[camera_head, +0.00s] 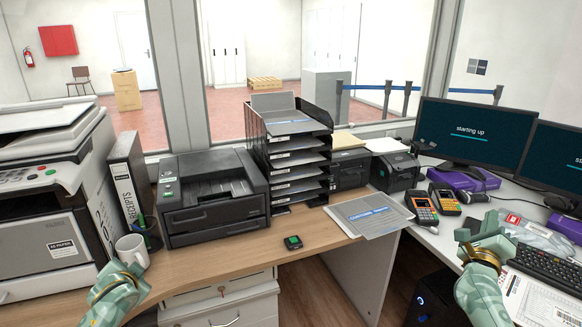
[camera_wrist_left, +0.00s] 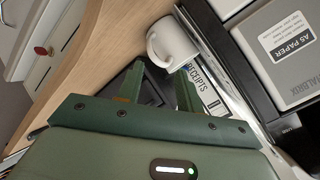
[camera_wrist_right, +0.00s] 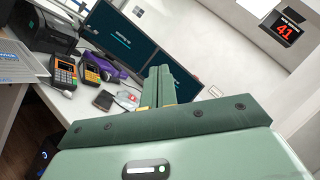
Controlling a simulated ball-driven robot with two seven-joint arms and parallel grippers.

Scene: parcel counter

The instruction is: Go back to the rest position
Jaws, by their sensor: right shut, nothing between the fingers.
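My right gripper (camera_head: 487,224) is raised over the front of the white desk on the right. In the right wrist view its two fingers (camera_wrist_right: 157,84) are together with nothing between them. My left arm comes in at the lower left of the head view, in front of the white mug (camera_head: 132,250); its fingers cannot be made out there. In the left wrist view the left gripper (camera_wrist_left: 158,86) has its fingers apart and nothing held. The mug (camera_wrist_left: 171,44) shows just beyond the fingertips; I cannot tell how near they are.
The wooden counter holds a printer (camera_head: 212,195), a tray stack (camera_head: 288,150), a black device (camera_head: 293,242) and papers (camera_head: 370,215). A receipts binder (camera_head: 128,185) stands behind the mug. Card terminals (camera_head: 424,209), a keyboard (camera_head: 545,265) and monitors (camera_head: 475,130) are near the right gripper.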

